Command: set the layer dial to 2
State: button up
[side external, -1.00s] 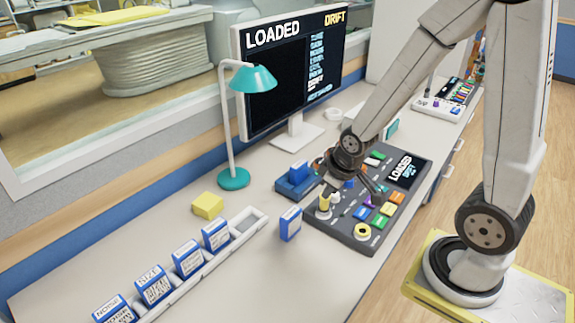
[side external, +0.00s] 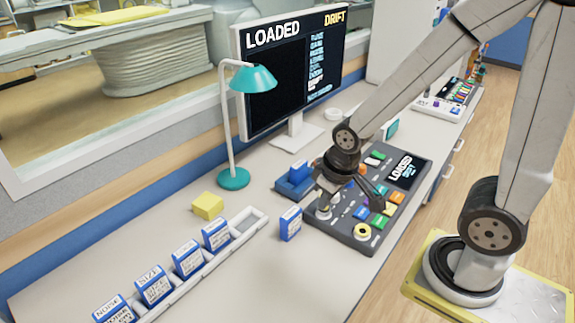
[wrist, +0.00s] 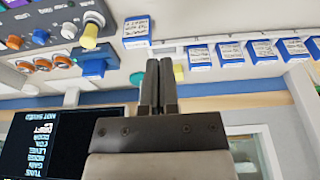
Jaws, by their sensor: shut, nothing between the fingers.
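A blue-and-white box (side external: 290,223) stands close to the console's left edge. A blue block (side external: 294,182) sits behind it. A yellow block (side external: 208,206), a teal lamp (side external: 234,178), a rack of labelled boxes (side external: 188,258) and the monitor (side external: 292,80) are further off.

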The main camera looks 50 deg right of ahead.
jog(key=o, duration=0.7)
jog(key=shift+w+d, duration=0.1)
jog(key=shift+w, duration=0.05)
jog(key=o, duration=0.3)
jog(key=shift+w+d+m, duration=0.25)
jog(key=shift+w+m, duration=0.05)
jog(key=w+d+f+m+g, duration=0.1)
jog(key=w+d+f+m, duration=0.1)
jog(key=w+d+m, duration=0.35)
jog(key=w+d+f+m, duration=0.2)
jog(key=d+f+m, duration=0.1)
jog(key=d, duration=0.6)
jog(key=w+d+f+m+g, duration=0.1)
jog(key=w+d+f+m, duration=0.2)
jog(key=d, duration=0.5)
jog(key=d+f+m, duration=0.1)
jog(key=d+m, duration=0.1)
jog(key=d, duration=0.1)
jog(key=s+d+f+m, duration=0.1)
jog(key=d, duration=0.2)
jog(key=d+f+m, duration=0.2)
jog(key=d, duration=0.1)
jog(key=shift+s+d+f+m+g, duration=0.1)
jog(key=shift+s+d+m+g, duration=0.05)
jog(key=shift+m+g, duration=0.2)
jog(key=shift+d+f, duration=0.2)
jog(key=shift+d, duration=0.1)
jog(key=shift+f, duration=3.9)
